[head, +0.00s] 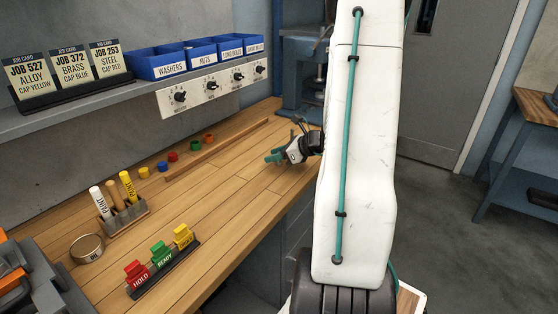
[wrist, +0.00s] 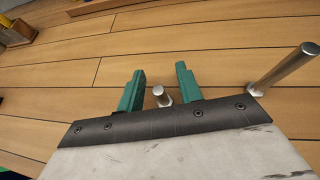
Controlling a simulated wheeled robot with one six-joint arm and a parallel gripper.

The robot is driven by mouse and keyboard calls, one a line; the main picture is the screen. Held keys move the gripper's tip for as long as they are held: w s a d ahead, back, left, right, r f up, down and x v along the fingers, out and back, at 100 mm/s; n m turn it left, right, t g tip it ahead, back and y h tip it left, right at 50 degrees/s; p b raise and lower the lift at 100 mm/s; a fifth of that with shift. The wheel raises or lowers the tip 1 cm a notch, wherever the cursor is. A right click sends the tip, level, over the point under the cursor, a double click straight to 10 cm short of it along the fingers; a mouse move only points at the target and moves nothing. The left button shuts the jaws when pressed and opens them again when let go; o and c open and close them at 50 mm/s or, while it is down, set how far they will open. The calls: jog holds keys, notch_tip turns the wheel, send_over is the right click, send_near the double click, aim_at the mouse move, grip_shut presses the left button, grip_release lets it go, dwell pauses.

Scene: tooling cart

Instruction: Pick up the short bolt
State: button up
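The short bolt (wrist: 162,96) is a small silver bolt in the wrist view. It stands between the two green fingers of my gripper (wrist: 159,72), with a gap on either side. My gripper also shows in the head view (head: 273,155), low over the right part of the wooden bench, and is open. The lower part of the short bolt is hidden behind my gripper's dark edge. A longer silver bolt (wrist: 287,68) stands tilted in the picture, to the right of the fingers. I cannot make out either bolt in the head view.
Several coloured caps (head: 172,156) lie by a wooden strip (head: 215,150). Paint markers stand in a holder (head: 126,218). HOLD, READY and yellow tags (head: 164,258) stand near the front edge. Blue bins (head: 160,64) and job cards (head: 70,73) are on the shelf. The bench middle is clear.

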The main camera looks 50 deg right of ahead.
jog(key=shift+w+a+f, duration=0.1)
jog(key=shift+w+f, duration=0.05)
jog(key=shift+w, duration=0.05)
grip_shut()
